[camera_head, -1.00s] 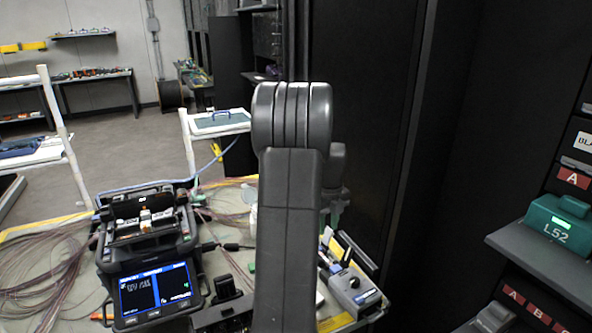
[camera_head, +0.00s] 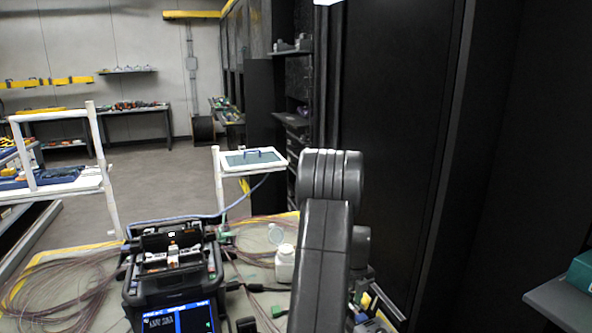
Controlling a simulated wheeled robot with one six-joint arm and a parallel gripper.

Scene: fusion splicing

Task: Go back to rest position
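My arm's dark grey links (camera_head: 325,250) rise through the lower middle of the head view, with a rounded joint at the top. Part of another link shows just behind on the right. My gripper is not visible; the arm hides whatever lies behind it. The black fusion splicer (camera_head: 172,268) stands on the work table to the left of my arm, its lid raised and its blue screen lit at the bottom edge.
A white bottle (camera_head: 285,264) stands between the splicer and my arm. Thin cables (camera_head: 60,285) spread over the table's left side. A white stand with a tray (camera_head: 252,160) is behind. A tall black cabinet (camera_head: 400,130) fills the right; a shelf holds a green box (camera_head: 582,272). Open floor lies at left.

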